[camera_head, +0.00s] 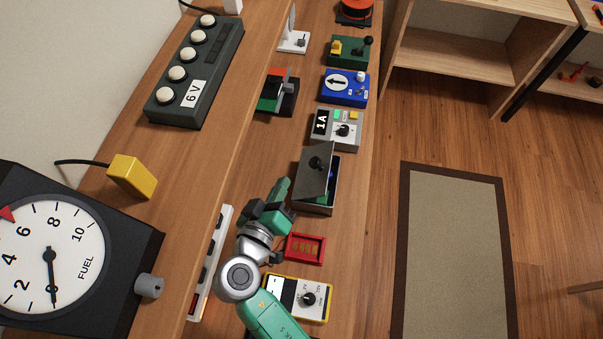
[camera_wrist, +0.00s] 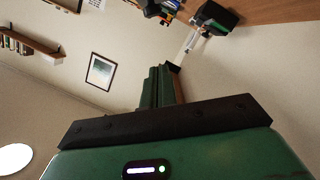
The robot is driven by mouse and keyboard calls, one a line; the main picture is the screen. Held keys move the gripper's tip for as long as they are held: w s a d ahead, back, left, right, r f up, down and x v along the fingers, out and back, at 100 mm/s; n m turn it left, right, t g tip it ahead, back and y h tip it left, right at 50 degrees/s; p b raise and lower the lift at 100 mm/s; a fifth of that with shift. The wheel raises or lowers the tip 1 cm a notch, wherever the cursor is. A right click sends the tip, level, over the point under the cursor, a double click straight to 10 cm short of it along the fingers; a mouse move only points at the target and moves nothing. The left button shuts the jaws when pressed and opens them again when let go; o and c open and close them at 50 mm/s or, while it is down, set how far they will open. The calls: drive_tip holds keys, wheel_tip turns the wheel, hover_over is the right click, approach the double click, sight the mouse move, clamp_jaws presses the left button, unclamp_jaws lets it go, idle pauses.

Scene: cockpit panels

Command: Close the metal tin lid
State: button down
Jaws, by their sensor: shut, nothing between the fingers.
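The metal tin (camera_head: 313,209) is a dark grey box on the lower bench, near its right edge. Its grey lid (camera_head: 314,182) with a black knob (camera_head: 316,163) is tilted, not flat on the box. A dark gap with a small blue spot shows along the right side. My gripper (camera_head: 283,188) is just left of the tin, green with dark parts, its fingers shut and empty. No contact with the lid is clear. In the wrist view the closed fingers (camera_wrist: 161,88) point up at the wall; the tin cannot be made out there.
A grey 1A box (camera_head: 336,130) stands behind the tin, a red box (camera_head: 305,248) and a yellow-edged meter (camera_head: 299,297) in front. A white switch strip (camera_head: 211,262) lies left of my arm. The raised shelf with the fuel gauge (camera_head: 50,255) borders the left.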

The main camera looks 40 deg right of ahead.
hover_over(306, 180)
drive_tip(key=w+a, duration=0.2)
drive_tip(key=f, duration=0.2)
drive_tip(key=shift+s+d+f+b, duration=0.35)
drive_tip(key=shift+s+d+f, duration=0.1)
drive_tip(key=shift+f, duration=0.2)
drive_tip(key=shift+s+d+f+b, duration=0.35)
drive_tip(key=shift+s+f, duration=0.1)
drive_tip(key=shift+f, duration=0.15)
drive_tip(key=shift+d+f, duration=0.15)
drive_tip(key=shift+s, duration=0.1)
drive_tip(key=shift+f, duration=0.1)
